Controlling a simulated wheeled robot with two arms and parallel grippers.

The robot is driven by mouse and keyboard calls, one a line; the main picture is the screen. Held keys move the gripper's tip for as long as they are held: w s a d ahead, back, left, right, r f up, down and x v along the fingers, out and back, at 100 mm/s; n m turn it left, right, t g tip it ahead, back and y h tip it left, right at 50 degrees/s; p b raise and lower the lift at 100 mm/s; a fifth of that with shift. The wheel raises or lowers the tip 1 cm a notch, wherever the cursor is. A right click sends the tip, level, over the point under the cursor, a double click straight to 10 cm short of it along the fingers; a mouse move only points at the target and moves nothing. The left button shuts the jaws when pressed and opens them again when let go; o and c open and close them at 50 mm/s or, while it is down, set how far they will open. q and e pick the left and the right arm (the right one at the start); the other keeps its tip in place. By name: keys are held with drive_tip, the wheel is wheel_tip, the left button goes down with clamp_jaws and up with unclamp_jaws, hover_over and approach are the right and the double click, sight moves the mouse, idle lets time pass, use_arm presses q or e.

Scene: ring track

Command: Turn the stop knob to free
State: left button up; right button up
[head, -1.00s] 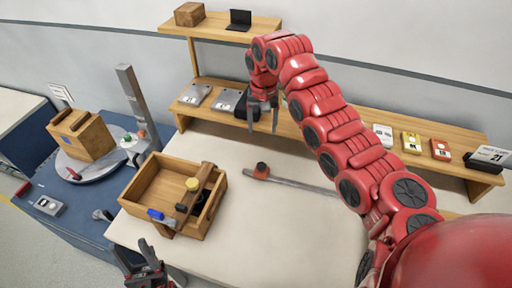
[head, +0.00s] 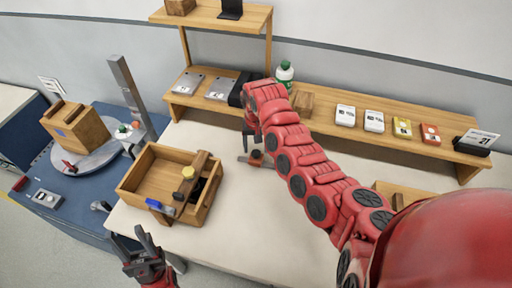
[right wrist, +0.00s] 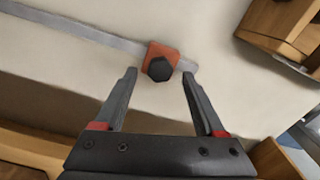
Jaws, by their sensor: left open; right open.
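The stop knob, a black knob (right wrist: 160,69) on an orange-red block (right wrist: 162,54), sits on a flat grey rail (right wrist: 90,37) on the pale tabletop. In the head view the knob's block (head: 256,158) shows just below my right gripper (head: 252,142), whose arm covers most of the rail. In the right wrist view my right gripper (right wrist: 159,73) is open and empty, its fingertips on either side of the knob in the picture. I cannot tell whether they touch it. My left gripper (head: 140,247) is open and empty in front of the table, far from the knob.
A wooden box (head: 133,188) with tools stands left of the knob. A long wooden shelf (head: 330,124) with cards, a bottle (head: 285,72) and grey plates (head: 188,83) runs behind. A blue bench (head: 75,205) with a turntable (head: 88,160) is at far left.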

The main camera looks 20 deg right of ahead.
drive_tip(key=shift+f, duration=0.9)
clamp_jaws()
